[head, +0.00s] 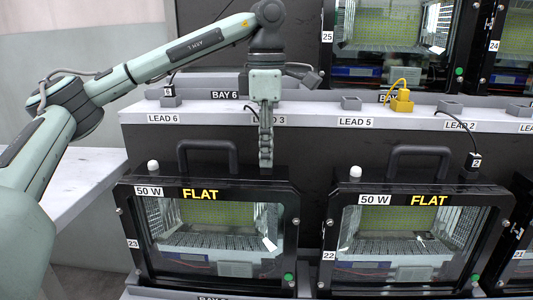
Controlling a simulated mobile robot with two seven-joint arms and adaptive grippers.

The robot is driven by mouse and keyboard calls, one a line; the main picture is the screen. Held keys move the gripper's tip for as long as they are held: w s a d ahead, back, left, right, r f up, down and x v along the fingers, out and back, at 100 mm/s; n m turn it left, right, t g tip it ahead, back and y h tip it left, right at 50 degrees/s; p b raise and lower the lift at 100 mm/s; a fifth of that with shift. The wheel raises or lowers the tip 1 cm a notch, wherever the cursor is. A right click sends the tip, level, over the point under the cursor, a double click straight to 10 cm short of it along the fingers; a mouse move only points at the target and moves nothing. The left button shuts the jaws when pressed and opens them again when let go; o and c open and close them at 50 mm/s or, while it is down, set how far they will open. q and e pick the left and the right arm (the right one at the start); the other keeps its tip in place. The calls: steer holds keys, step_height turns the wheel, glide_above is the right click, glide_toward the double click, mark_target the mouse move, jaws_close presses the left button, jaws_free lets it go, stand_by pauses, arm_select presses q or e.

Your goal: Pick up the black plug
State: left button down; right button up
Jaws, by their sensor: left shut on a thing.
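My left gripper (266,158) points straight down in front of the shelf edge, just above the left floodlight housing (128,225) and to the right of its handle. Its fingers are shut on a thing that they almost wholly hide. Another black plug (474,161), marked 2, stands on the right housing (480,215). A dark plug (168,90) sits on the shelf above LEAD 6. My right gripper is not in view.
A yellow plug (402,102) sits in a holder on the shelf (320,109), near grey holders (351,103). Black handles (207,146) rise from both lower housings. More housings (393,30) stand behind. A pale table (85,185) is at left.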

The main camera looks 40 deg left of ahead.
arm_select(q)
step_height(320, 180, up, 3)
steer(key=shift+r, duration=0.2)
steer(key=shift+s+d+r+p, duration=0.15)
steer(key=shift+s+r+p, duration=0.2)
steer(key=shift+r+p, duration=0.25)
steer(key=s+d+r+p, duration=0.1)
steer(key=s+d+r, duration=0.1)
steer(key=s, duration=0.3)
steer(key=s+d+r+p, duration=0.1)
steer(key=s+d+r, duration=0.1)
steer(key=s+r, duration=0.2)
steer(key=shift+s+d, duration=0.25)
steer(key=shift+s, duration=0.3)
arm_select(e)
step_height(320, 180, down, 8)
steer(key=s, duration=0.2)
